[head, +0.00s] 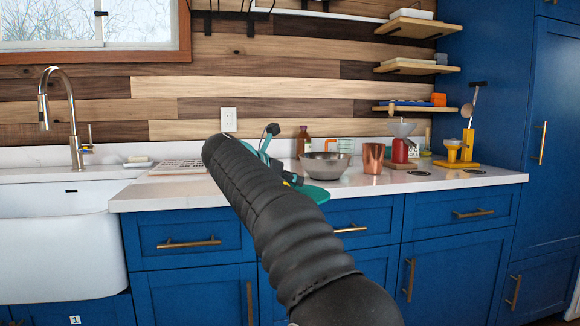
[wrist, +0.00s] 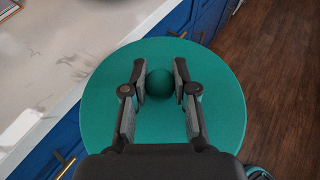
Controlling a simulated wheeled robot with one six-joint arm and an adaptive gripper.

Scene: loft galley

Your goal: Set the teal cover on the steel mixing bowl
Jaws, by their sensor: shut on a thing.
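The steel mixing bowl (head: 325,165) stands upright on the white counter, its open top uncovered. The teal cover (head: 313,194) shows partly behind my arm, in front of the counter's edge. In the wrist view the cover (wrist: 220,108) is a flat round disc with a ball knob (wrist: 159,84) in its middle. My gripper (wrist: 160,83) is shut on the knob, with one finger on each side. The cover is clear of the bowl, off the counter's front edge. In the head view my arm hides most of my gripper and part of the cover.
A copper cup (head: 373,158) stands right of the bowl, with a red grinder (head: 400,150) beyond it. A brown bottle (head: 303,142) stands behind the bowl. The counter (head: 440,180) has free room at its front right. A sink (head: 60,225) is at the left.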

